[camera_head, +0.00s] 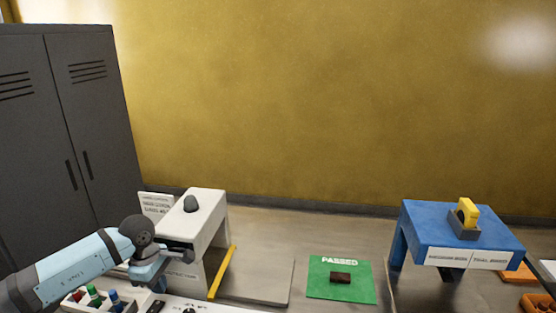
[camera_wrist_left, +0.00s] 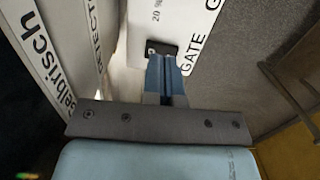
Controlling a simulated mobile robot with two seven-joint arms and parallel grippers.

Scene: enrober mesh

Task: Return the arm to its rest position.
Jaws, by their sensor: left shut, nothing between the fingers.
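My left arm comes in from the left in the head view, with its light blue forearm and dark wrist joint. My left gripper (camera_head: 163,268) is beside the front of the white machine (camera_head: 208,205), above the small bottle tray. In the left wrist view the blue-grey fingers (camera_wrist_left: 165,70) are together with nothing between them. My right gripper is not in view.
A white tray (camera_head: 128,308) with coloured bottles is close below the arm. A yellow bar (camera_head: 222,272) lies right of the white machine. A dark brown block (camera_head: 340,277) is on the green "PASSED" mat (camera_head: 322,291). A blue stand (camera_head: 420,227) bears a yellow-and-grey object (camera_head: 467,214).

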